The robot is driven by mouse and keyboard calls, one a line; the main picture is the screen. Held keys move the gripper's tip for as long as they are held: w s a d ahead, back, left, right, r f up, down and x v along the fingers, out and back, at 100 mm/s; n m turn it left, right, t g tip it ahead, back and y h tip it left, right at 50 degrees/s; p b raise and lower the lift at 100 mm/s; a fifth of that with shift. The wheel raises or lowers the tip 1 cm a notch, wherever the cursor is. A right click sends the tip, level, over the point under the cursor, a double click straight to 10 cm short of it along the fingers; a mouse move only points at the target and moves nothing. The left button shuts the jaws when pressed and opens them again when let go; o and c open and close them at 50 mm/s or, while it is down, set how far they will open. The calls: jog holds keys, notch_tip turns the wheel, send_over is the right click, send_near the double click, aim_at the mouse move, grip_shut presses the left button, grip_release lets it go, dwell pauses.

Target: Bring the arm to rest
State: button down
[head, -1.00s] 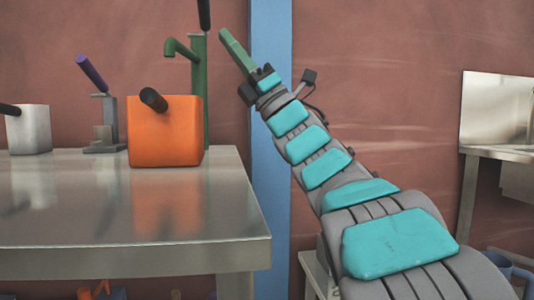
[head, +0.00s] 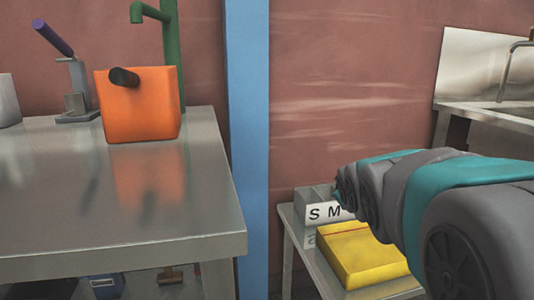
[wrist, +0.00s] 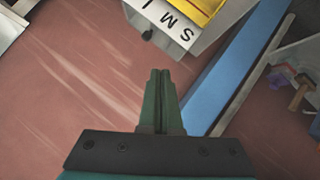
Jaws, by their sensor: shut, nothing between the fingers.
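My gripper (wrist: 160,75) shows in the wrist view with its two green fingers together and nothing between them. The wrist view looks tilted, with the reddish wall beyond the fingers. In the head view my arm reaches in from the right edge, low and pointing away over the small table; the gripper itself is hidden behind the arm links there. The fingers appear apart from everything around them, though their distance to the wall is unclear.
A low table (head: 292,222) holds a yellow box (head: 360,255) and a lettered grey box (head: 320,212), partly behind my arm. A blue post (head: 247,120) stands left of it. A steel table (head: 60,210) bears an orange container (head: 140,115). A sink counter (head: 490,112) is at right.

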jog(key=s+f+m+g+p, duration=0.25)
jog(key=s+f+g, duration=0.35)
jog(key=s+f, duration=0.7)
jog(key=s+a+f+m+g, duration=0.1)
jog(key=s+g, duration=0.1)
jog(key=s, duration=0.6)
jog(key=s+a+f+m+g+y, duration=0.1)
jog(key=s+g, duration=0.2)
jog(key=s, duration=0.5)
jog(key=s+f+m+g+p, duration=0.1)
jog(key=s+f+m+g, duration=0.1)
jog(key=s, duration=0.6)
jog(key=shift+a+y, duration=0.3)
jog(key=shift+a, duration=0.1)
jog(key=c, duration=1.5)
grip_release()
